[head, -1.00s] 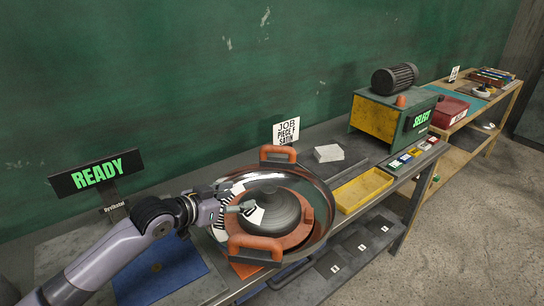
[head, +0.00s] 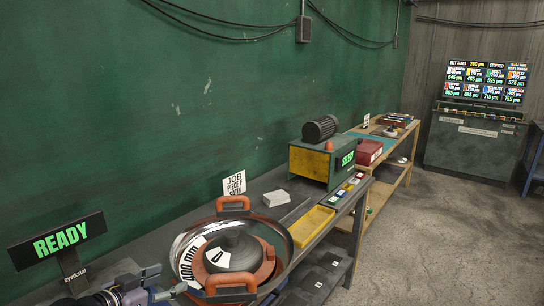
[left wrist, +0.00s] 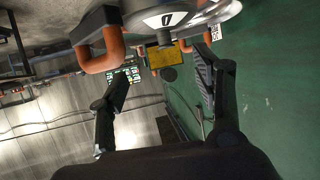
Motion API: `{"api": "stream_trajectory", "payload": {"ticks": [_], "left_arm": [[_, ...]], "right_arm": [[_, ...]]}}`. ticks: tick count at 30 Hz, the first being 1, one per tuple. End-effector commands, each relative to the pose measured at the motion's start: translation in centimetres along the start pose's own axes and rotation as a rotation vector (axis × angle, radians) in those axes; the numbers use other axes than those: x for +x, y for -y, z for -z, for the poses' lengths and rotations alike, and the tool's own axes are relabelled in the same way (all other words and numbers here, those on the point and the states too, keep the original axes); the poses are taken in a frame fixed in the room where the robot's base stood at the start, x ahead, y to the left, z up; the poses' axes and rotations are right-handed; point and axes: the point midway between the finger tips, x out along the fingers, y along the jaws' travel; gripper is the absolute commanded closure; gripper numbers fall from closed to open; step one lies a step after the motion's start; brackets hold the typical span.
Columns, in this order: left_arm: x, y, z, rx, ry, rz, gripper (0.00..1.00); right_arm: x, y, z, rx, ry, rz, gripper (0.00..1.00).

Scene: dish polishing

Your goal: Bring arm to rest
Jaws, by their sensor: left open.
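My left gripper (head: 150,282) is at the lower left of the head view, beside the near left side of the round dish fixture. In the left wrist view its two fingers (left wrist: 160,95) are spread wide with nothing between them. The fixture has a shiny round dish (head: 188,243), a dark grey domed disc (head: 236,243) and orange handles (head: 231,285). The dish and an orange handle (left wrist: 113,48) also show at the top of the left wrist view, apart from the fingers. My right gripper does not show.
A READY sign (head: 58,243) stands at the left, close to my left arm. A JOB card (head: 234,185) stands behind the dish. A yellow tray (head: 312,224), a pale block (head: 275,198) and a green motor box (head: 318,165) lie further along the bench. Open floor is at the right.

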Motion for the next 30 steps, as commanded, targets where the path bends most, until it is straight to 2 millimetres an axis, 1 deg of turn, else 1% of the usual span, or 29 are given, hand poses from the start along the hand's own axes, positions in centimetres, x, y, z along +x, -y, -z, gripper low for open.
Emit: {"api": "stream_trajectory", "payload": {"ticks": [1,2,8,11,14,17,20,21,24,27,30], "left_arm": [[0.1,-0.8,-0.9,-0.002,0.017,-0.007,0.40],[0.1,-1.1,-1.3,-0.001,0.024,-0.008,0.40],[0.1,-3.2,-4.4,0.003,0.088,-0.014,0.40],[-0.2,-4.7,-6.4,0.004,0.131,-0.017,0.40],[-0.7,-6.5,-9.0,0.002,0.188,-0.016,0.40],[-1.6,-8.5,-11.9,-0.004,0.258,-0.009,0.40],[-3.1,-10.7,-15.2,-0.015,0.343,0.007,0.40],[-4.0,-11.5,-16.5,-0.022,0.382,0.017,0.40],[-6.3,-13.3,-19.6,-0.047,0.478,0.049,0.40],[-8.8,-14.6,-22.2,-0.075,0.571,0.085,0.40],[-11.4,-15.6,-24.3,-0.105,0.657,0.120,0.40]], "right_arm": [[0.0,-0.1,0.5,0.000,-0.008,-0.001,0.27],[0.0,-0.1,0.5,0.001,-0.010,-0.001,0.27],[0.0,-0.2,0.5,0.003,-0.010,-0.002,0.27],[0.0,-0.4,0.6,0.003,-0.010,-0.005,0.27],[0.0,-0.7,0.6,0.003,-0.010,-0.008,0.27],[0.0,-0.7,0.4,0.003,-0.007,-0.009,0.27],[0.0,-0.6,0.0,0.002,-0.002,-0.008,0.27],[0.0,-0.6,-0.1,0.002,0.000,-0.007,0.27],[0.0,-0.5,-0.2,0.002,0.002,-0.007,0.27],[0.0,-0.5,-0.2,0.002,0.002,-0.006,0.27],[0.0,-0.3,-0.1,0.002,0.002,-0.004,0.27]]}}
